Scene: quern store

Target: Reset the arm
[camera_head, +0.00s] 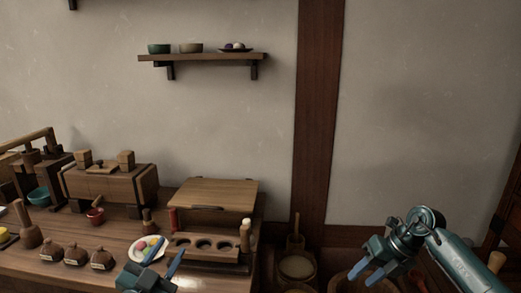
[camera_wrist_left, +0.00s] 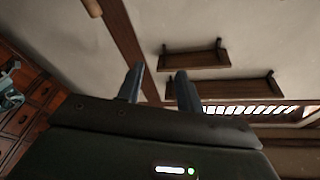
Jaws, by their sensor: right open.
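A rack with round holes (camera_head: 205,247) and a lidded wooden box (camera_head: 214,193) stand close to my left gripper. Several brown pouches (camera_head: 76,254) sit to its left. A wooden tub (camera_head: 297,266) stands right of the counter. A wall shelf (camera_head: 202,58) holds bowls.

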